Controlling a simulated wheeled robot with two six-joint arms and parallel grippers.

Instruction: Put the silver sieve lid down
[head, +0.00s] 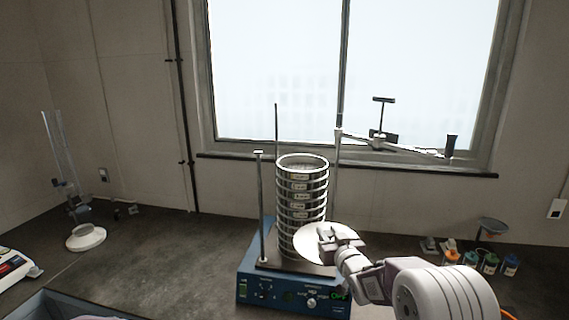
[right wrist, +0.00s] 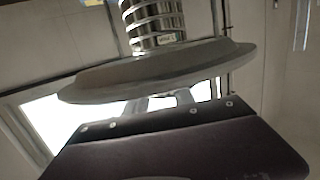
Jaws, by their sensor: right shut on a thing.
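The silver sieve lid (head: 313,241) is a round, shallow disc held in front of the lower part of the sieve stack. My right gripper (head: 338,241) is shut on it, coming in from the lower right. In the right wrist view the lid (right wrist: 150,75) spans the picture just beyond my gripper, and its far side is hidden. The sieve stack (head: 302,187) stands upright on the blue shaker (head: 262,290), between upright rods. The stack's top looks uncovered. Part of the stack (right wrist: 153,22) shows behind the lid in the right wrist view. My left gripper is not in view.
Several small coloured bottles (head: 490,263) stand on the counter at the right. A clear cylinder on a white base (head: 86,238) stands at the left, near a scale (head: 14,266). A blue bin (head: 42,303) is at the front left. The dark counter (head: 180,260) left of the shaker is clear.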

